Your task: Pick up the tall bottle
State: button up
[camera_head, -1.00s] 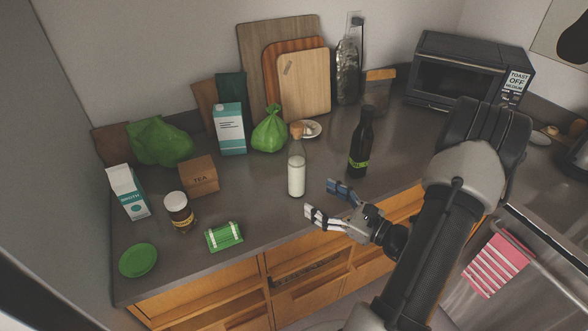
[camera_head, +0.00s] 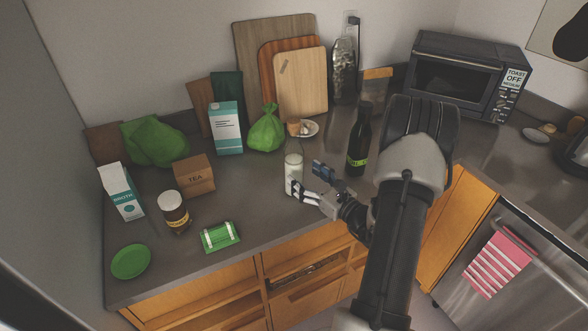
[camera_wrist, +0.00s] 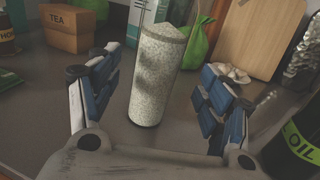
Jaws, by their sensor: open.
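A clear bottle with white contents and a cork (camera_head: 293,172) stands upright on the counter in the head view. In the wrist view its white, grainy body (camera_wrist: 158,75) lies between my fingers, with gaps on both sides. My gripper (camera_head: 305,178) is open just in front and to the right of it, one finger partly overlapping its lower part. A dark oil bottle with a green label (camera_head: 358,142) stands further right; it shows at the right edge of the wrist view (camera_wrist: 305,140). I cannot tell which of the two the task calls the tall bottle.
A tea box (camera_head: 194,176), a brown jar (camera_head: 174,212), a carton (camera_head: 227,130) and a green bag (camera_head: 266,132) stand left of the bottle. Cutting boards (camera_head: 300,85) lean behind. A toaster oven (camera_head: 462,78) is at the right. Bare counter lies left of my gripper.

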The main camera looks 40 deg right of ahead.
aim_at(301, 172)
jog(key=w, duration=0.1)
jog(key=w+b, duration=0.1)
jog(key=w, duration=0.2)
jog(key=shift+w+a+r, duration=0.25)
jog(key=shift+w+r, duration=0.05)
jog(key=shift+w+d+r, duration=0.1)
jog(key=shift+w, duration=0.15)
jog(key=shift+c, duration=0.2)
jog(key=c, duration=1.5)
